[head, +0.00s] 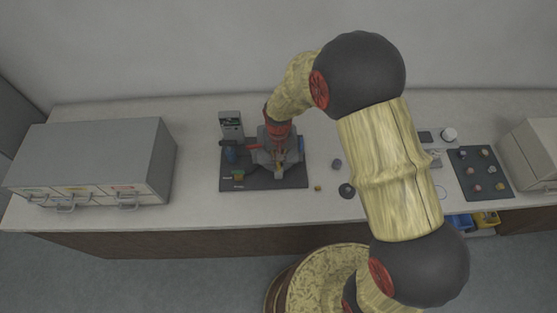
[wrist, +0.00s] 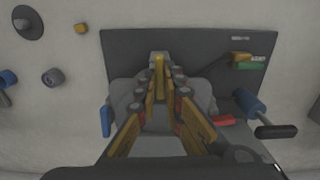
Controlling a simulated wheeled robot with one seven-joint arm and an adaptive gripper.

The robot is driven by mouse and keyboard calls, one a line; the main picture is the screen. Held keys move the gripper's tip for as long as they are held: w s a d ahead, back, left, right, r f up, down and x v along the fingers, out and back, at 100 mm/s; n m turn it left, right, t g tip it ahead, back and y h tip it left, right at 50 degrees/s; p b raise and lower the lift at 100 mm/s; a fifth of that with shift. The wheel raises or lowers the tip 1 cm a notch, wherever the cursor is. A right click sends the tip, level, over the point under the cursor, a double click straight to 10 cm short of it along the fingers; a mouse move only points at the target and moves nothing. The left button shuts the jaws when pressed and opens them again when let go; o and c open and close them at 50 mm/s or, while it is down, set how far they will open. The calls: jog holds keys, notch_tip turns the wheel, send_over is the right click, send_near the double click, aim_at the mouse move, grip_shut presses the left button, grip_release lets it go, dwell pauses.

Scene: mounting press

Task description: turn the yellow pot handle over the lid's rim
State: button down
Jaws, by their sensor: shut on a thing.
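The yellow pot handle (wrist: 159,72) stands up as a short bar at the middle of the wrist view. My gripper (wrist: 161,92) is shut on it, with the fingertips meeting at its near end. The grey press body (wrist: 122,94) lies beneath the fingers on a dark base plate (wrist: 125,48). The fingers hide much of the lid, and I cannot make out its rim clearly. In the head view, my gripper (head: 278,162) reaches down over the press from the back, and the handle is too small there to judge its angle.
A grey upright unit (head: 231,125) stands behind left. A drawer cabinet (head: 95,150) is at far left, a dark tray (head: 481,188) at right.

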jog(key=shift+w+r, duration=0.1)
dwell(0.3)
jog(key=c, duration=2.2)
grip_release()
notch_tip(320, 180, up, 12)
